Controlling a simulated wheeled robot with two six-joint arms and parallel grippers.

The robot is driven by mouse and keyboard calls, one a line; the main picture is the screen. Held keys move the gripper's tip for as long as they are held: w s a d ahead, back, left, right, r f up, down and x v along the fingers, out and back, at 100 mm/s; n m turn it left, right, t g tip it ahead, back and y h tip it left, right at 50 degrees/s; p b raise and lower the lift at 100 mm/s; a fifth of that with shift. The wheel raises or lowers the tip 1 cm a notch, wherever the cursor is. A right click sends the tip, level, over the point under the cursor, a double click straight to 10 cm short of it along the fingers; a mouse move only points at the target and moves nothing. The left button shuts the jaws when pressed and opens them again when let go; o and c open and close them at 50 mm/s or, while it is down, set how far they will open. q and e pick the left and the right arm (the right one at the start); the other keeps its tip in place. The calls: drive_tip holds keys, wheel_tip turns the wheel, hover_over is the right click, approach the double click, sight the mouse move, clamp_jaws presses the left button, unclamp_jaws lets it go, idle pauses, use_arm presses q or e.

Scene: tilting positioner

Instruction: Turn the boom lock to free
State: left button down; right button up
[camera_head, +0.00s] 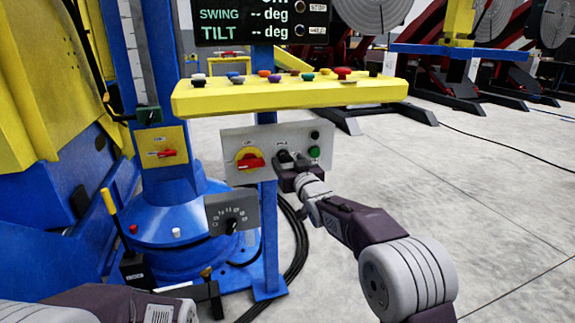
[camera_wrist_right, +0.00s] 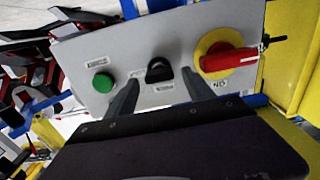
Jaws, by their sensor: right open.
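A grey control panel (camera_head: 235,145) carries a black selector knob (camera_wrist_right: 158,70), a red rotary switch on a yellow disc (camera_head: 249,162) and a green button (camera_head: 314,151). The labels are too small to read, so I cannot tell which control is the boom lock. My right gripper (camera_head: 290,162) is at the panel, just right of the red switch, and covers part of the knob in the head view. In the right wrist view its open fingers (camera_wrist_right: 160,78) stand on either side of the knob, with a gap to it. My left gripper is out of view.
A yellow button console (camera_head: 290,94) juts out just above the panel. A small grey dial box (camera_head: 232,213) hangs below left. A yellow plate with a red handle (camera_head: 160,153) is on the blue column.

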drive_tip(key=shift+w+a, duration=0.2)
drive_tip(key=shift+w, duration=0.4)
clamp_jaws()
